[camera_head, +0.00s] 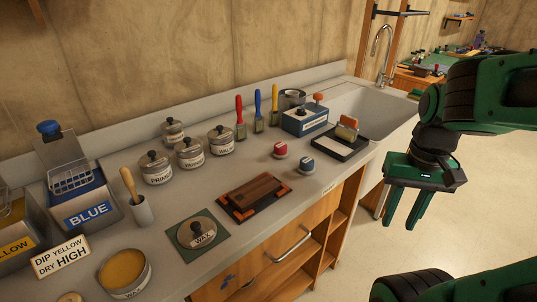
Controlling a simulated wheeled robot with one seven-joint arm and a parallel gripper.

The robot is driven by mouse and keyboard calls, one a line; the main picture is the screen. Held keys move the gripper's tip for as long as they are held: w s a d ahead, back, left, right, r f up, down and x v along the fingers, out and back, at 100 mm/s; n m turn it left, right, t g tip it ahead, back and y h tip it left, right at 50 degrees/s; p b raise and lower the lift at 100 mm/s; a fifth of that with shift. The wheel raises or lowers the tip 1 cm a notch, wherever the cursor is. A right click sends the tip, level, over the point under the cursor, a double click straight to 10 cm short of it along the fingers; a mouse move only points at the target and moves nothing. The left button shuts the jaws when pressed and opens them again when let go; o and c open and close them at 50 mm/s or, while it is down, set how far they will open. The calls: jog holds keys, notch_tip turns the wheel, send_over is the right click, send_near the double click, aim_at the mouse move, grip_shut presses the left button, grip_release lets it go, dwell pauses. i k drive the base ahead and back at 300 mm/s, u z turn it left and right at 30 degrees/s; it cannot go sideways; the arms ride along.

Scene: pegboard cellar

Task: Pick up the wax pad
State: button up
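My gripper (405,222) is at the right of the picture, beyond the counter's front edge and over the floor. Its two fingers point down, apart, with nothing between them. It is well away from the labelled piece.
A wooden block on a dark orange-cornered holder (231,211) lies right of the mat. A cup with a wooden-handled tool (142,211) and a sign (61,257) stand left. Several lidded tins (156,168) are behind. A black tray (338,146) and sink (375,109) lie right.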

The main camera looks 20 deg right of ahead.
aim_at(280, 152)
jog(key=u, duration=2.65)
jog(key=k, duration=1.05)
jog(key=z, duration=1.85)
jog(key=i, duration=1)
jog(key=z, duration=0.05)
